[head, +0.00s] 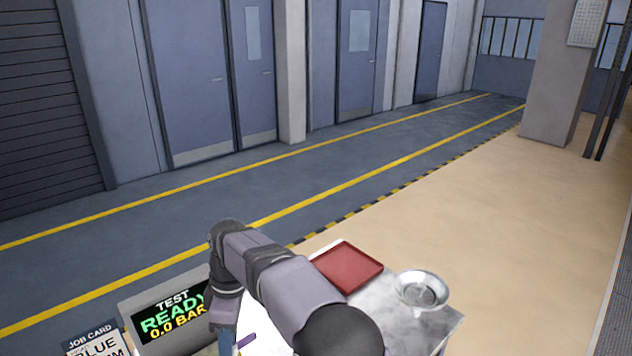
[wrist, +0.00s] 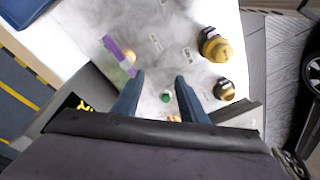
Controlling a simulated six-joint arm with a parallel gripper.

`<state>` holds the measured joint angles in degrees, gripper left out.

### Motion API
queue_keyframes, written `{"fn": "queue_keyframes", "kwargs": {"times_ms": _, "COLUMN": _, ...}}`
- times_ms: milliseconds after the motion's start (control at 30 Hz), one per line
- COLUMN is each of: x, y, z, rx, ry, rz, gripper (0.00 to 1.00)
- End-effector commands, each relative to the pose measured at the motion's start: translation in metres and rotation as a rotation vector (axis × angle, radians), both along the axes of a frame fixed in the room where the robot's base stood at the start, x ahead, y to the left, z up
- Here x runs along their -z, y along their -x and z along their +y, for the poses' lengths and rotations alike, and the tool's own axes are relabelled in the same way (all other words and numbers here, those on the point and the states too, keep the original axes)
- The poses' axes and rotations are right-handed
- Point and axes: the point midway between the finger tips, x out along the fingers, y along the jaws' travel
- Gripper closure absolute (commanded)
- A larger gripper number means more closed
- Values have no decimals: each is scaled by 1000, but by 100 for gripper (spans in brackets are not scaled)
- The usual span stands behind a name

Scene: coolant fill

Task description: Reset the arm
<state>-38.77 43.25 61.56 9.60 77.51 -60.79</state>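My gripper (wrist: 160,80) shows in the wrist view as two blue-grey fingers with a clear gap between them. It is open, and nothing is held between the fingers. A small green round thing (wrist: 166,97) shows in that gap, on or near the grey-white worktop (wrist: 165,25) below. In the head view my arm reaches over the worktop and bends down at its far end. One blue finger (head: 226,341) shows at the bottom there; the rest of the gripper is hidden or out of frame.
A red tray (head: 347,267) and a round clear or metal dish (head: 421,291) stand right of my arm. A test screen (head: 172,312) reads READY, 0.0 BAR, beside a job card (head: 95,342). Two yellow-and-black caps (wrist: 214,46) (wrist: 223,90) and a purple strip (wrist: 119,49) flank the fingers.

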Motion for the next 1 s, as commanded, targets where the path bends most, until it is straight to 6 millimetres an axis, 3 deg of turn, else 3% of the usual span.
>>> {"fn": "queue_keyframes", "kwargs": {"times_ms": 33, "x": -9, "y": -6, "z": -32, "rx": 90, "ry": 39, "rz": -4, "gripper": 62}}
{"fn": "queue_keyframes", "kwargs": {"times_ms": 200, "x": -19, "y": -6, "z": -125, "rx": 362, "ry": 162, "rz": -19, "gripper": 62}}
{"fn": "queue_keyframes", "kwargs": {"times_ms": 433, "x": -16, "y": 18, "z": -220, "rx": 670, "ry": 259, "rz": -35, "gripper": 62}}
{"fn": "queue_keyframes", "kwargs": {"times_ms": 500, "x": -7, "y": 31, "z": -246, "rx": 785, "ry": 266, "rz": -36, "gripper": 62}}
{"fn": "queue_keyframes", "kwargs": {"times_ms": 700, "x": 30, "y": 78, "z": -307, "rx": 1179, "ry": 235, "rz": -30, "gripper": 62}}
{"fn": "queue_keyframes", "kwargs": {"times_ms": 800, "x": 47, "y": 104, "z": -328, "rx": 1353, "ry": 220, "rz": -25, "gripper": 62}}
{"fn": "queue_keyframes", "kwargs": {"times_ms": 1000, "x": 72, "y": 145, "z": -352, "rx": 1597, "ry": 198, "rz": -16, "gripper": 62}}
